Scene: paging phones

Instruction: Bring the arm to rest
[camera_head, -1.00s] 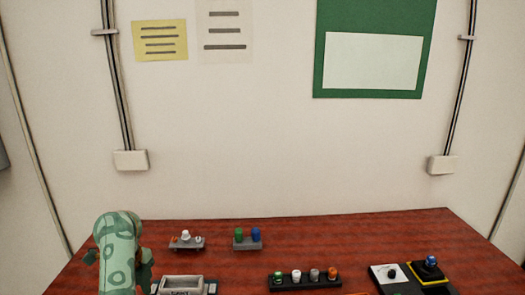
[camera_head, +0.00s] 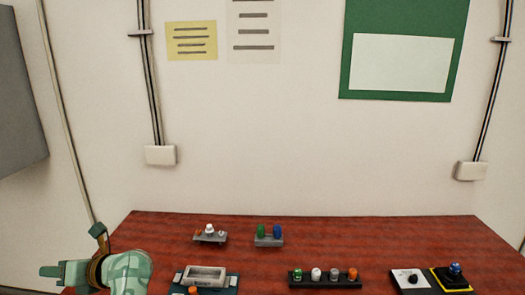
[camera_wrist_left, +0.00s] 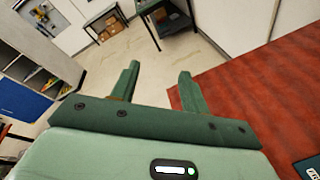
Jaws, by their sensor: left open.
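My left gripper (camera_head: 62,272) is at the lower left in the head view, by the left end of the red-brown table (camera_head: 350,235). In the left wrist view its two green fingers (camera_wrist_left: 157,85) are apart with nothing between them. Past the fingers I see floor, and the table's edge (camera_wrist_left: 235,90) is to their right. My right gripper is in neither view.
On the table are a tray unit (camera_head: 206,273), a small grey stand (camera_head: 210,239), a grey holder with green and blue pieces (camera_head: 268,241), a dark rack of coloured pieces (camera_head: 325,281) and a blue-knobbed device (camera_head: 455,274).

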